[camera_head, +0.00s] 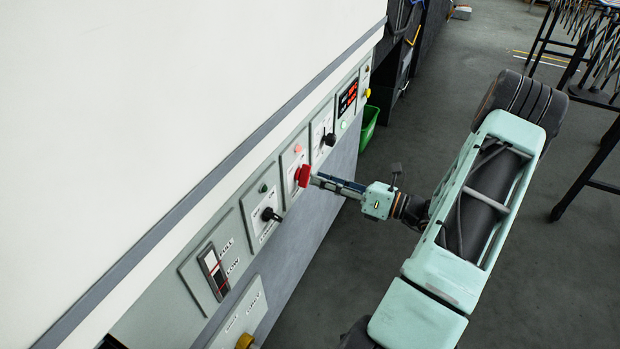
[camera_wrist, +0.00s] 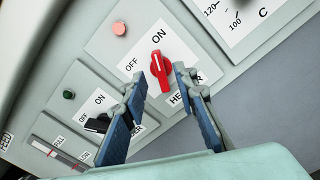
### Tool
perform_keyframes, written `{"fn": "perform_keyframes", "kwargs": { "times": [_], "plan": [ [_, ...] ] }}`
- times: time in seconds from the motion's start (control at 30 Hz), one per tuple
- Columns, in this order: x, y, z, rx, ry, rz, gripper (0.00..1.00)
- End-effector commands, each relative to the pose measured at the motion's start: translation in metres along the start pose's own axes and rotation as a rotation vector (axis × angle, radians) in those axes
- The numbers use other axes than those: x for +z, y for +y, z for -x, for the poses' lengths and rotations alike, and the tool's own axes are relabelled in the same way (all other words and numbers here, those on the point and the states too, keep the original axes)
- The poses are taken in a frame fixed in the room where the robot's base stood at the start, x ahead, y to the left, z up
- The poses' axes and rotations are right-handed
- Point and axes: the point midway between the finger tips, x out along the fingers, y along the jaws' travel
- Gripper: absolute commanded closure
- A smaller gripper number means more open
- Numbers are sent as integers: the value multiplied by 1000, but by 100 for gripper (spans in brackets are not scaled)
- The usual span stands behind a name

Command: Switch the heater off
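The red heater knob (camera_wrist: 160,68) sits on a white plate (camera_wrist: 187,60) marked ON, OFF and HEATER in the wrist view. Its long axis runs roughly up the picture, its upper end nearer ON than OFF. It also shows red in the head view (camera_head: 302,175). A pink-red lamp (camera_wrist: 119,28) is on the panel above the plate; whether it is lit is hard to tell. My gripper (camera_wrist: 161,83) is open, its blue-padded fingers to either side of the knob's lower end. The head view shows my gripper (camera_head: 318,181) close to the knob; contact cannot be told.
A black switch (camera_head: 270,214) with a green lamp (camera_head: 262,188) is left of the heater plate. Another black knob (camera_head: 329,139) and a red digital display (camera_head: 348,97) are farther along the panel.

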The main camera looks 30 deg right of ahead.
Motion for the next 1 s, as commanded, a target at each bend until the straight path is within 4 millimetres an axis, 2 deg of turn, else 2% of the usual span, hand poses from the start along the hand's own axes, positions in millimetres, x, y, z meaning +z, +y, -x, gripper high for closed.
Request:
{"fn": "perform_keyframes", "kwargs": {
  "times": [0.1, 0.23, 0.6, 0.63, 0.87, 1.0],
  "plan": [
    [-2, 0, -20, 2, 2, 1, 73],
    [-1, 0, -34, 0, 1, 2, 73],
    [0, 0, -41, 0, 2, 1, 73],
    [0, 0, -41, 0, 2, 1, 74],
    [0, 0, -40, 0, 2, 1, 100],
    [0, 0, -40, 0, 2, 5, 100]
  ]
}}
